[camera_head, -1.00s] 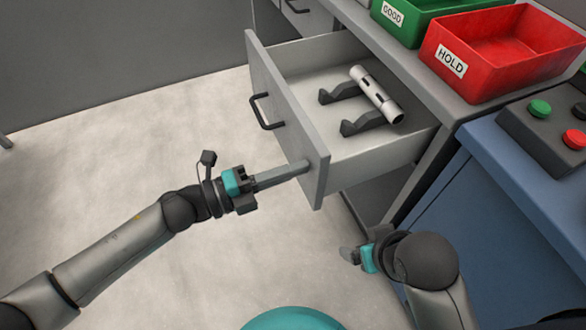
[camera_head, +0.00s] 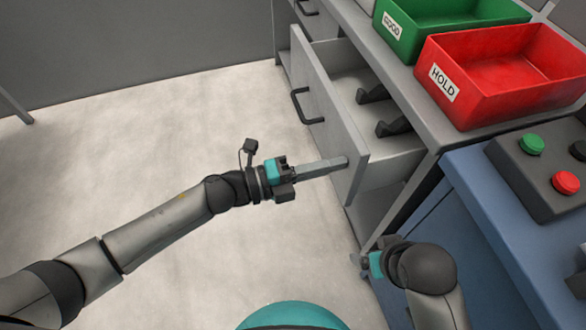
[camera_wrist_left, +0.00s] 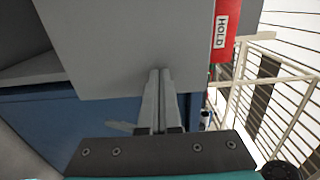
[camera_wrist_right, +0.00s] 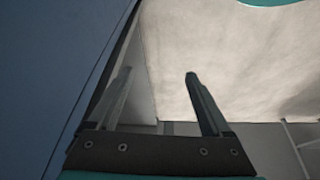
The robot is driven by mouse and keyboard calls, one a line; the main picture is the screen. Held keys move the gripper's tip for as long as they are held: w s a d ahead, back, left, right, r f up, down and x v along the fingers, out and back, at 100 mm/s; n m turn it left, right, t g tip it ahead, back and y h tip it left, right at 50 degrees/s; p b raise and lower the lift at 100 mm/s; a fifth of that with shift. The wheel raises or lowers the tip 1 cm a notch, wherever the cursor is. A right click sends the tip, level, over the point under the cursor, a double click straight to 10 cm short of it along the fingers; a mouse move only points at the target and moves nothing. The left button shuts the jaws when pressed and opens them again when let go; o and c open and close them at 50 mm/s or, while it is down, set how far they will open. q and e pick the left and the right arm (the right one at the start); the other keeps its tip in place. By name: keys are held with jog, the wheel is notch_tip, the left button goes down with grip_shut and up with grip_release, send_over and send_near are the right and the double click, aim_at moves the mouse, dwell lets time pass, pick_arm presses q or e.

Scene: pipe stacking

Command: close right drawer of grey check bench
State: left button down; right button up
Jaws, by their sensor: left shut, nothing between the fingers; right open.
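The right drawer (camera_head: 328,110) of the grey bench is partly open, its grey front with a dark handle (camera_head: 303,106) facing left. Two dark cradle brackets (camera_head: 393,127) show inside; any pipe there is hidden under the bench top. My left gripper (camera_head: 346,162) is shut and empty, its fingertips at the lower near end of the drawer front. In the left wrist view the shut fingers (camera_wrist_left: 160,75) meet the grey drawer front (camera_wrist_left: 130,45). My right gripper (camera_wrist_right: 158,78) is open and empty, low beside the blue cabinet; in the head view its wrist partly hides it.
A green bin (camera_head: 440,22) and a red HOLD bin (camera_head: 500,75) stand on the bench top (camera_head: 400,80). A button box (camera_head: 545,165) sits on the blue cabinet (camera_head: 440,240) at right. Another drawer (camera_head: 318,20) is farther back. The floor at left is clear.

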pick_arm(q)
jog(key=b+x, duration=0.1)
jog(key=x, duration=1.1)
jog(key=shift+w+d, duration=0.15)
jog(key=shift+d, duration=0.25)
jog(key=shift+w+d+b, duration=0.2)
jog(key=shift+d+b, duration=0.15)
jog(key=shift+d, duration=0.25)
jog(key=shift+d+r, duration=0.1)
jog(key=shift+d, duration=0.05)
pick_arm(e)
jog(key=r, duration=0.3)
jog(key=shift+s+a+r+t, duration=0.1)
jog(key=shift+s+r+t, duration=0.1)
jog(key=shift+r+t, duration=0.1)
